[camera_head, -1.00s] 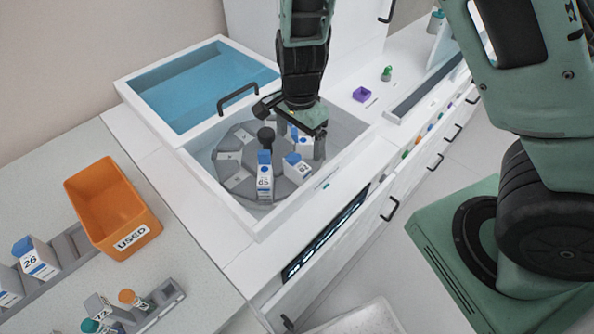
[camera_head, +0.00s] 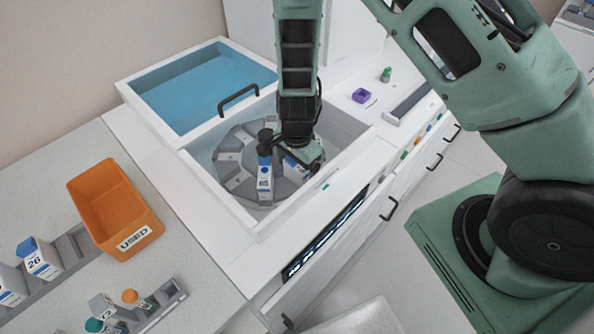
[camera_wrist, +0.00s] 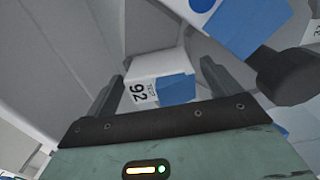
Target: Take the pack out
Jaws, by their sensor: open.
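A white pack with a blue end (camera_wrist: 175,88) lies between my gripper's two fingers in the wrist view, its label sideways with digits like 92. I cannot tell how deep the fingers reach along it. My gripper (camera_head: 298,158) is open, low inside the well with the grey rotor (camera_head: 232,160). In the head view it largely hides this pack (camera_head: 291,166). Another white pack with a blue top (camera_head: 265,180) stands upright in the rotor, left of my gripper. A large blue-and-white pack also shows close by in the wrist view (camera_wrist: 245,25).
The rotor's dark central knob (camera_head: 265,136) stands just left of my gripper, and the well's white walls surround it. The blue-lined lid (camera_head: 200,85) is open. An orange bin marked USED (camera_head: 112,208) and a rack with pack 26 (camera_head: 38,258) are at left.

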